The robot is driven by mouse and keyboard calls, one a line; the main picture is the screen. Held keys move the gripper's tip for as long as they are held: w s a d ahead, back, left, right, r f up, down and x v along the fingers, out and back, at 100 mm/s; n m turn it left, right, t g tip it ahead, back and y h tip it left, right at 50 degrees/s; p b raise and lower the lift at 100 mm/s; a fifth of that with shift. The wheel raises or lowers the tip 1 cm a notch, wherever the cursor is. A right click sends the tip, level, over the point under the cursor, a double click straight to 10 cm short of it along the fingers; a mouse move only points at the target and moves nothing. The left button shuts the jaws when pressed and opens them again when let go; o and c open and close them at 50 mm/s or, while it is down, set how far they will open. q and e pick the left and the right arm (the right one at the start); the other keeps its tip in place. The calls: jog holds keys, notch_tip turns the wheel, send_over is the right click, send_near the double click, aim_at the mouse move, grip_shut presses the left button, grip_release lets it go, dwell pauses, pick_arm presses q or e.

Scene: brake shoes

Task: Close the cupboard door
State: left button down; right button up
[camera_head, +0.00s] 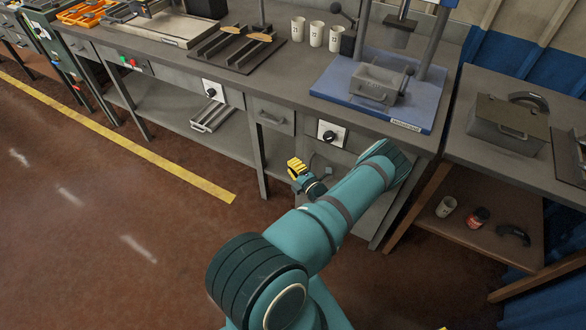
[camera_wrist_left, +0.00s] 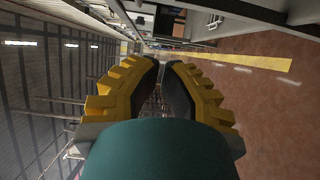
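The cupboard is under the grey workbench, below a plate with a black knob (camera_head: 329,135). Its grey front (camera_head: 338,158) shows only in part in the head view, since my left arm crosses in front of it. I cannot tell how far its door stands open. My left gripper (camera_head: 294,166), with yellow fingers, is in front of the bench beside this front, pointing left and away from the arm. In the left wrist view its fingers (camera_wrist_left: 163,70) are close together with only a narrow slit between them and nothing held. My right gripper is out of view.
A blue press base (camera_head: 375,95) stands on the bench above. A drawer (camera_head: 271,116) and an open lower shelf (camera_head: 175,112) are to the left. A wooden-legged table (camera_head: 455,140) stands at right. The red-brown floor (camera_head: 90,215) at left is clear, crossed by a yellow line (camera_head: 150,155).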

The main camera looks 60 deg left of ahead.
pick_arm(q)
jog(key=w+a+m+t+b, duration=0.2)
jog(key=w+a+t+b, duration=0.1)
jog(key=w+a, duration=0.3)
jog(key=shift+w+a+m+t, duration=0.3)
jog(key=shift+a+t, duration=0.1)
jog(key=shift+t, duration=0.1)
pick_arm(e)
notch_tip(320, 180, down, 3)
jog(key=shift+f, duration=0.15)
pick_arm(q)
jog(key=shift+s+d, duration=0.1)
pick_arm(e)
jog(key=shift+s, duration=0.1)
